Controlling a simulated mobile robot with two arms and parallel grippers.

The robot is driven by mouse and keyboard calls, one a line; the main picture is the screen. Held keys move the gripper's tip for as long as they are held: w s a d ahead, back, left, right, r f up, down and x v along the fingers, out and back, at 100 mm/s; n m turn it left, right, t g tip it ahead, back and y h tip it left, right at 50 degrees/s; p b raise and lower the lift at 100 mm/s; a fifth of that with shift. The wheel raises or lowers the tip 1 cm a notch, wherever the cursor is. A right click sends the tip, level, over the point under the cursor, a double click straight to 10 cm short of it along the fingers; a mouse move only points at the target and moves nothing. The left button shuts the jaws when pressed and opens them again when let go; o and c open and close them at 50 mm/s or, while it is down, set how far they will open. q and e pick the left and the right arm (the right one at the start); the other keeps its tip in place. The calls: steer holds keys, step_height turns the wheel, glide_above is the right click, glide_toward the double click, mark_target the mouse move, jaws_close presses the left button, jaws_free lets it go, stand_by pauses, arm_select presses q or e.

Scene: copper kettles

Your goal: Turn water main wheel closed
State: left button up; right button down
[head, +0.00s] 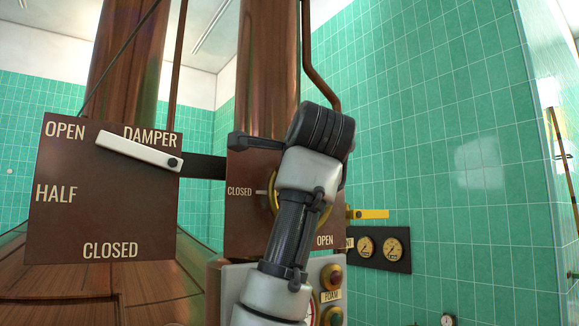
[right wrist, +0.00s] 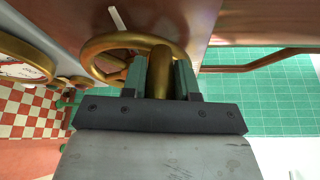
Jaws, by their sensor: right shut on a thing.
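The brass water main wheel (head: 271,190) is on a brown panel (head: 238,222) marked CLOSED at left and OPEN at lower right. My right arm covers most of it in the head view. In the right wrist view its round rim (right wrist: 135,38) and stout brass grip (right wrist: 160,72) show clearly. My right gripper (right wrist: 160,80) is shut on that grip, one finger on each side. In the head view its fingers are hidden behind the arm. A pale mark (head: 261,192) sits beside the CLOSED label. My left gripper is not in view.
A damper plate (head: 105,200) with a white lever (head: 140,151) is at left. Gauges (head: 380,247) and a yellow lever (head: 370,214) are to the right. A control box with knobs (head: 331,277) stands below the wheel panel. Copper pipes rise behind.

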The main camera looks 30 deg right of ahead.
steer(key=c, duration=0.9)
jaws_free()
steer(key=shift+s+d, duration=0.1)
steer(key=shift+o, duration=0.2)
steer(key=shift+s, duration=0.1)
steer(key=f+b+v, duration=0.1)
steer(key=b+v, duration=0.4)
steer(key=v, duration=0.5)
steer(key=shift+s+r, duration=0.25)
steer(key=shift+r, duration=0.25)
